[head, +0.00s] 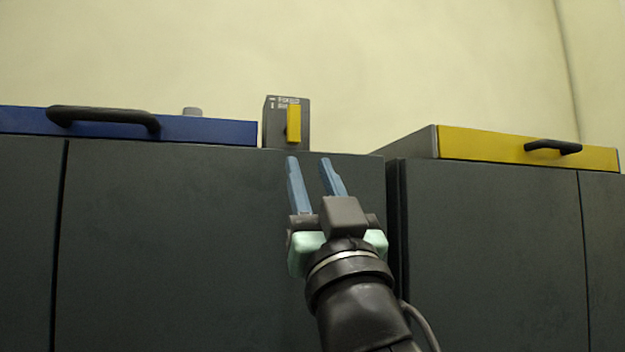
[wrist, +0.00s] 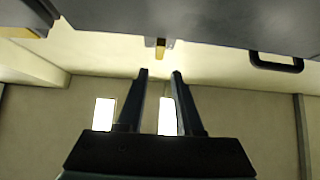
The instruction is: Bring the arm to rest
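My gripper (head: 308,161) is raised in front of the dark cabinet, its two blue fingers apart with nothing between them. In the wrist view the fingers of my gripper (wrist: 160,73) show dark and spread, with only the room behind them. A small grey box (head: 272,128) with a yellow upright lever (head: 293,125) stands on the cabinet top just above the fingertips in the head view. The yellow lever (wrist: 161,46) also shows in the wrist view, beyond the fingertips. No contact between the fingers and the box is visible.
A blue drawer or lid (head: 210,130) with a black handle (head: 103,117) lies at left. A yellow-fronted box (head: 490,146) with a black handle (head: 553,147) is at right. Dark cabinets (head: 170,250) fill the front; a gap (head: 394,230) parts them.

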